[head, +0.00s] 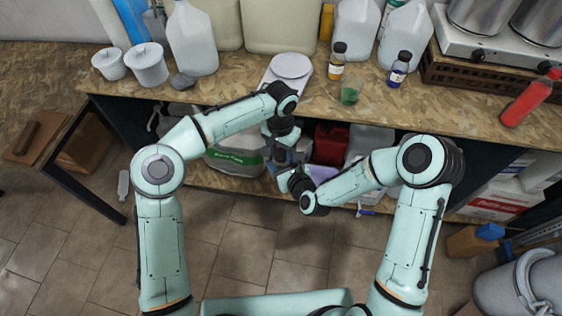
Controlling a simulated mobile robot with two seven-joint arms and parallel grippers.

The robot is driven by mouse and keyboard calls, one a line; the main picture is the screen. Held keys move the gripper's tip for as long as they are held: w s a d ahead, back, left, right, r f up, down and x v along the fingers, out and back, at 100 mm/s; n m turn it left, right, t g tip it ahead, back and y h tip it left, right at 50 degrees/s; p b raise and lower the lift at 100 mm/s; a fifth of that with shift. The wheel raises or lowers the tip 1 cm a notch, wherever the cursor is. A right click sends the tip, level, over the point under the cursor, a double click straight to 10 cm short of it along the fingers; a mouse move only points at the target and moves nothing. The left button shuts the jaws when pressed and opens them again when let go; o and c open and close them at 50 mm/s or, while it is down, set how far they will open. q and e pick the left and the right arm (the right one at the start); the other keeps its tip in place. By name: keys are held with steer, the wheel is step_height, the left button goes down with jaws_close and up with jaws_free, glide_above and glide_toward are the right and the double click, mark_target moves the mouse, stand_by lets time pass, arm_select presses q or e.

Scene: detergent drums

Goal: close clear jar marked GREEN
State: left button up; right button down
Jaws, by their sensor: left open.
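A whitish, see-through container with a green band (236,158) sits below the worktop, partly hidden by my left arm; its lettering is too small to read surely. A small glass with green contents (350,92) stands on the worktop. I cannot tell which is the jar marked GREEN, and I see no lid clearly. My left gripper (281,157) is open and points down in front of the bench, right of the green-banded container. My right gripper (288,177) is close below it, small and partly hidden; its jaws are unclear.
The worktop (420,118) holds white tubs (147,66), large jugs (192,40), a scale (291,66), small bottles (398,68), a red bottle (530,98) and a hotplate (495,50). A red container (331,143) stands below. The tiled floor in front is mostly clear.

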arm_select(q)
steer(key=c, duration=0.9)
steer(key=o, duration=1.2)
steer(key=shift+d+r, duration=0.1)
steer(key=shift+r, duration=0.45)
steer(key=r, duration=1.1)
steer(key=shift+a, duration=0.2)
steer(key=shift+w, duration=0.15)
